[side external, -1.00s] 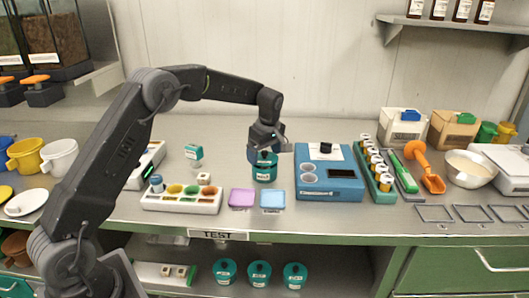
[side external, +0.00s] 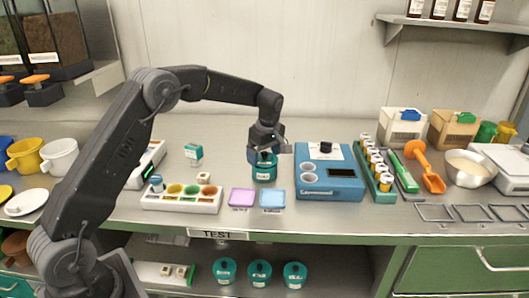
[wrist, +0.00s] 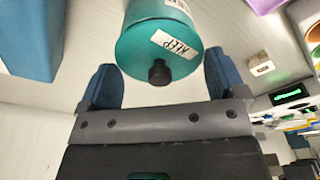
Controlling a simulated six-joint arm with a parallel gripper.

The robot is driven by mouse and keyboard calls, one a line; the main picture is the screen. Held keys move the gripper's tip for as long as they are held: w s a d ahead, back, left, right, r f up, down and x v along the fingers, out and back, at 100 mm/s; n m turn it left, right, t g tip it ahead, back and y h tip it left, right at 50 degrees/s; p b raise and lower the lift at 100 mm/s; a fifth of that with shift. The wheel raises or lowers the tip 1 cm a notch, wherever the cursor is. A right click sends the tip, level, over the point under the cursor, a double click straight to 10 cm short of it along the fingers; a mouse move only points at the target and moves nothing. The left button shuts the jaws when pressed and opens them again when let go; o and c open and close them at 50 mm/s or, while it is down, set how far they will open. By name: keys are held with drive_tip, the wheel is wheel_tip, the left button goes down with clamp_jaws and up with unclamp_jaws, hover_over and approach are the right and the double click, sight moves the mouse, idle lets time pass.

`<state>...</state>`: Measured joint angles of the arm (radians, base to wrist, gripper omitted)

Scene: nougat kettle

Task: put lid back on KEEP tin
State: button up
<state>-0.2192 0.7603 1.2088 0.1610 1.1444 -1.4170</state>
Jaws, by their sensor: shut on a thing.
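The KEEP tin (side external: 264,174) is teal with a white label and stands upright on the bench behind the coloured squares. Its teal lid (wrist: 133,52), with a black knob and a white KEEP label, is between my two blue fingers in the wrist view. My gripper (side external: 266,154) points down over the tin and is shut on the lid by its rim. The lid is at the tin's top; I cannot tell whether it is fully seated. The fingers partly hide the join in the side view.
A blue device (side external: 330,186) stands close on the right. A white tray of coloured wells (side external: 180,203) is on the left. Purple (side external: 241,197) and light-blue (side external: 272,197) squares lie in front. Several teal tins (side external: 260,272) sit on the lower shelf. Bench behind the tin is clear.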

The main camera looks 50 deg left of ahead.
drive_tip(key=shift+f, duration=0.15)
idle(0.6)
drive_tip(key=o, duration=0.6)
drive_tip(key=shift+r, duration=3.5)
